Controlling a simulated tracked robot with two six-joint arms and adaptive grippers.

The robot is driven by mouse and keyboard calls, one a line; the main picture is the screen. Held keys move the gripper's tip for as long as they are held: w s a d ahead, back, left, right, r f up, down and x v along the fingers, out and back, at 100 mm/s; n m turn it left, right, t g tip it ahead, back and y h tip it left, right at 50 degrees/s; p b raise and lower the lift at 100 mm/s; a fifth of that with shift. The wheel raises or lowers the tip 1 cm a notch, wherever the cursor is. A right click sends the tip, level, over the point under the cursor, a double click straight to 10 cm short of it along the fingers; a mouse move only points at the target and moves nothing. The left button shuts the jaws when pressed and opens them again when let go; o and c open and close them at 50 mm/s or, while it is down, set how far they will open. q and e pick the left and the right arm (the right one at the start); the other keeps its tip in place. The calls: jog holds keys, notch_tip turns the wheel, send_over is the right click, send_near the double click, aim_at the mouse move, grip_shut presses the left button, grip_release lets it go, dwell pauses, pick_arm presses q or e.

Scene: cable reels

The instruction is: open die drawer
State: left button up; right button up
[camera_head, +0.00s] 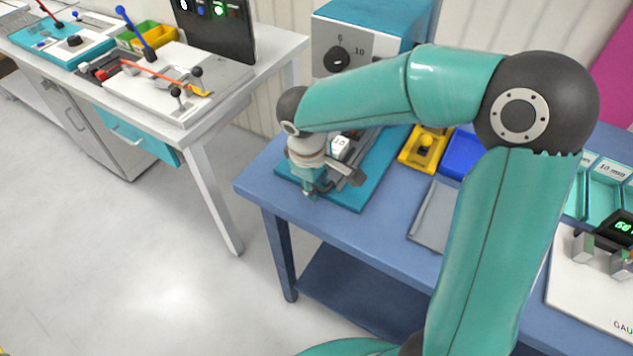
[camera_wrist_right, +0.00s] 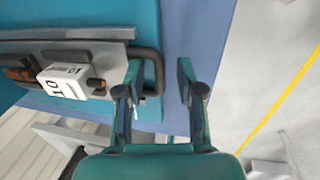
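The grey die drawer (camera_wrist_right: 85,52) lies on a teal base plate, with a dark U-shaped handle (camera_wrist_right: 158,82) at its end. A white block marked 10 (camera_wrist_right: 62,82) sits on it; the block also shows in the head view (camera_head: 340,146). My right gripper (camera_wrist_right: 157,72) is open at the handle. One finger appears inside the handle loop and the other beyond its outer bar, with gaps visible. In the head view my right gripper (camera_head: 313,184) points down at the plate's near corner and hides part of the drawer. My left gripper is not in view.
A teal machine with a dial (camera_head: 336,60) stands behind the drawer on the blue table (camera_head: 365,235). Yellow (camera_head: 425,143) and blue (camera_head: 462,155) trays sit to the right. Open floor (camera_head: 150,260) lies left of the table, before a second bench (camera_head: 225,85).

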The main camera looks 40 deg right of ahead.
grip_shut()
dwell(0.3)
